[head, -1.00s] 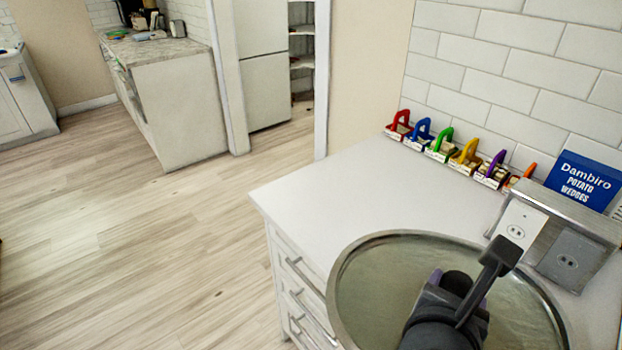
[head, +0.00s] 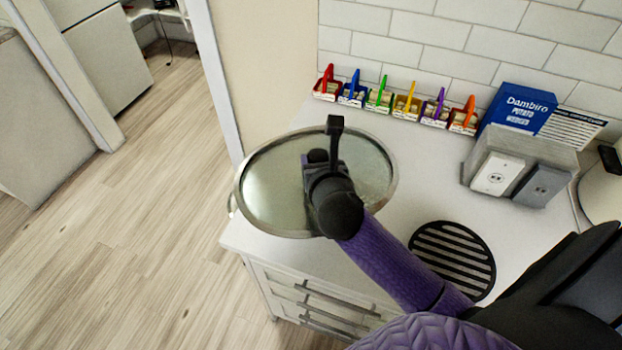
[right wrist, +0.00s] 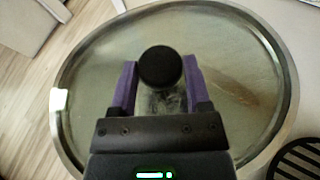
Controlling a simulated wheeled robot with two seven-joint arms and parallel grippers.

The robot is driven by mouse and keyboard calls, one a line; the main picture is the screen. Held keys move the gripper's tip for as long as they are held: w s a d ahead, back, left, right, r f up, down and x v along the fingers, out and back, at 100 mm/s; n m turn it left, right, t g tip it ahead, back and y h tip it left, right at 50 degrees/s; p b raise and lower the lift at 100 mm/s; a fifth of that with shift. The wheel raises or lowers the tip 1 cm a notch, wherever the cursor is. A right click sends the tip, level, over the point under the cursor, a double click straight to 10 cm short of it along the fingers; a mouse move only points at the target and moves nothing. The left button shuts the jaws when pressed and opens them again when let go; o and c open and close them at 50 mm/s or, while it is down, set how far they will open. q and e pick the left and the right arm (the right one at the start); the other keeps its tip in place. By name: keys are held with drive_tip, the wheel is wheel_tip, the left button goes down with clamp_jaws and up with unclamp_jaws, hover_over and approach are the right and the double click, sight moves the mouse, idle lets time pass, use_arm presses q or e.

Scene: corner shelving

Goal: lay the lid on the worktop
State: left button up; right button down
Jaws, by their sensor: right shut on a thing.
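The lid (head: 262,190) is a large round glass disc with a metal rim and a black knob (right wrist: 160,66). It appears roughly level over the left end of the white worktop (head: 415,180), its left rim at or past the worktop's side edge. My right gripper (head: 322,165) is above the lid's middle. In the right wrist view its purple fingers are on both sides of the knob, shut on it. The lid fills most of that view. I cannot tell whether the lid touches the worktop or hangs just above it. My left gripper is not in view.
Several small boxes with coloured handles (head: 407,106) line the tiled wall. A blue box (head: 518,108) and a grey socket block (head: 520,172) stand to the right. A black slatted round trivet (head: 452,260) lies right of the lid. Worktop between lid and socket block is clear.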

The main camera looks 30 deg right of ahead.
drive_tip(key=shift+d+f, duration=0.15)
drive_tip(key=shift+d, duration=0.45)
drive_tip(key=shift+d+f, duration=0.15)
drive_tip(key=shift+d, duration=0.45)
wheel_tip(320, 180, down, 10)
drive_tip(key=b, duration=0.5)
drive_tip(key=shift+r, duration=0.2)
drive_tip(key=shift+c, duration=2.4)
unclamp_jaws()
drive_tip(key=shift+f, duration=0.15)
drive_tip(key=o, duration=0.4)
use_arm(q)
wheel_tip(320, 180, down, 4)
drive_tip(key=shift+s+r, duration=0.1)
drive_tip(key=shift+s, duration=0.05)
use_arm(e)
drive_tip(key=shift+o, duration=0.2)
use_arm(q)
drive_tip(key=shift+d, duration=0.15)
